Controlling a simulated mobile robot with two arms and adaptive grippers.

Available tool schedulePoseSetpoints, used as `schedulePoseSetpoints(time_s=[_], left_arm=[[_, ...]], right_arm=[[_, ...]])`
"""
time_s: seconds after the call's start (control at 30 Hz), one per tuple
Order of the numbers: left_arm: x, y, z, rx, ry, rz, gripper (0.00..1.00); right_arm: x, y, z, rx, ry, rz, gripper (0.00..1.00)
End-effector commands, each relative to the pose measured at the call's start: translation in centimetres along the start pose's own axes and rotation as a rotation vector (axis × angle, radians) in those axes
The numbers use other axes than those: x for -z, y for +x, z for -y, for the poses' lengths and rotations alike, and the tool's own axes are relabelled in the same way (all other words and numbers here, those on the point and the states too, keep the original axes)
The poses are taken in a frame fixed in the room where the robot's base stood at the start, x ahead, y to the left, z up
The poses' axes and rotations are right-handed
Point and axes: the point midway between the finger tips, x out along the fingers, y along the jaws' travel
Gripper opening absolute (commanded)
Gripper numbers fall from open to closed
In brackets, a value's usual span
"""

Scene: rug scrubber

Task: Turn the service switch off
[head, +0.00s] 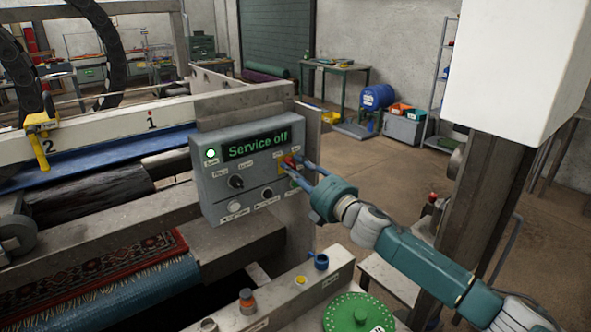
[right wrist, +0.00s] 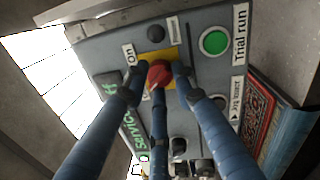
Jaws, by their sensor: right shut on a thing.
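The grey control box (head: 213,190) stands at the machine's end, and its display (head: 257,145) reads "Service off" in green letters. The service switch is a red knob (head: 289,161) on a yellow plate at the box's upper right. In the right wrist view the red knob (right wrist: 160,73) sits between my blue fingers, with an "On" label (right wrist: 129,54) beside the plate. My right gripper (head: 295,169) is shut on the knob, and its fingers hide part of the plate and nearby labels. My left gripper is not in view.
A green button (right wrist: 215,42) labelled "Trial run" lies close to my fingers. Black knobs (head: 236,182) and other buttons share the panel.

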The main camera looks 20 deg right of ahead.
Motion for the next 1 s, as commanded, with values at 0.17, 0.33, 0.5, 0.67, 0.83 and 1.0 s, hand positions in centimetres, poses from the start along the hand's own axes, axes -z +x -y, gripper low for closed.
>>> schedulePoseSetpoints(time_s=[0.17, 0.33, 0.5, 0.67, 0.83, 1.0], left_arm=[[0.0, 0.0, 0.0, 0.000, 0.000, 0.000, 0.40], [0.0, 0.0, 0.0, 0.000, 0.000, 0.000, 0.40], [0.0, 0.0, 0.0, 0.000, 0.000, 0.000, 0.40], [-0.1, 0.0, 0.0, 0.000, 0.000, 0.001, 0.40], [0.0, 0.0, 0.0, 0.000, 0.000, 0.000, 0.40], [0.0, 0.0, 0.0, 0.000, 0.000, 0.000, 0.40]], right_arm=[[0.1, -0.1, 0.3, 0.005, -0.001, -0.002, 0.00], [0.1, 0.0, 0.3, 0.004, 0.000, -0.001, 0.45], [0.1, 0.0, 0.1, 0.002, 0.000, 0.000, 0.45], [0.0, -0.5, 0.2, 0.003, 0.001, 0.000, 0.45], [0.0, -3.1, 0.3, 0.005, 0.001, -0.001, 0.45], [0.1, -6.8, 0.4, 0.006, -0.001, -0.002, 0.45]])
